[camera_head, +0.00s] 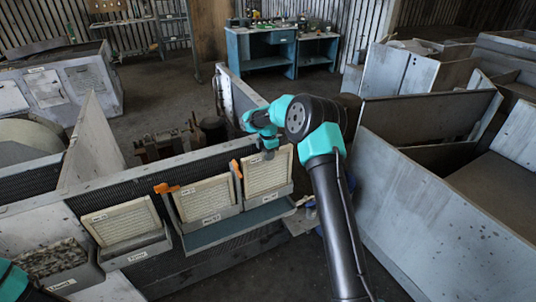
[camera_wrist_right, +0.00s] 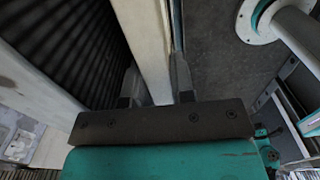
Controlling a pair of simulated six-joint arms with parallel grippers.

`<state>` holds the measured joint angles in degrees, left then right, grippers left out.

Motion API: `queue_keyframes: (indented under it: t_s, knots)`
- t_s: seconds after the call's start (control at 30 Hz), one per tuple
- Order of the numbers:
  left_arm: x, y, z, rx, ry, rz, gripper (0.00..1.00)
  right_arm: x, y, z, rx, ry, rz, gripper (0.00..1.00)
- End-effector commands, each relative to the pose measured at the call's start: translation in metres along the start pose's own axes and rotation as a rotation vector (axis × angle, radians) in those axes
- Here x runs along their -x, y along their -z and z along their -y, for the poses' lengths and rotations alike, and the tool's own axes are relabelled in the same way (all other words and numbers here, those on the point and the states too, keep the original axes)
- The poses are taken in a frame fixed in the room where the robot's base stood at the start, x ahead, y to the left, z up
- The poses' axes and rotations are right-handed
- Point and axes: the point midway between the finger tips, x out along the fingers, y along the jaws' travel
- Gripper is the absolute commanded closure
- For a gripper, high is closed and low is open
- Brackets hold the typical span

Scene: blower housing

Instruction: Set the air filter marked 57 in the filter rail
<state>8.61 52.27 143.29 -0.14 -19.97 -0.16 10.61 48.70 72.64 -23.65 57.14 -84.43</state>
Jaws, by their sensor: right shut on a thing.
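My right gripper (camera_head: 266,148) is at the top edge of the rightmost cream pleated air filter (camera_head: 268,172). In the right wrist view the fingers (camera_wrist_right: 157,85) are shut on the filter's pale edge (camera_wrist_right: 147,40), one on each side. The filter stands nearly upright against the housing's front, above a grey ledge (camera_head: 262,201); I cannot tell whether its lower edge is seated. Another filter (camera_head: 205,199) stands in the middle between orange clips, and a third (camera_head: 121,222) stands at left. My left gripper is out of view.
An orange clip (camera_head: 166,188) and another (camera_head: 236,168) flank the middle filter. A bin of grey material (camera_head: 48,262) is at lower left. The housing wall (camera_head: 150,172) runs behind the filters. Large grey panels (camera_head: 440,205) stand at right; dark floor is in front.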

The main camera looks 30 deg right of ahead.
Motion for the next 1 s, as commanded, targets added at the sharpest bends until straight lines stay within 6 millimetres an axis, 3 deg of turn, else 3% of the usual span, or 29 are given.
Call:
queue_keyframes:
  t_s: [1.0]
  knots:
    - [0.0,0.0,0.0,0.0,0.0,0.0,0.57,-0.023,0.0,0.0,0.0,0.0,0.0,1.0]
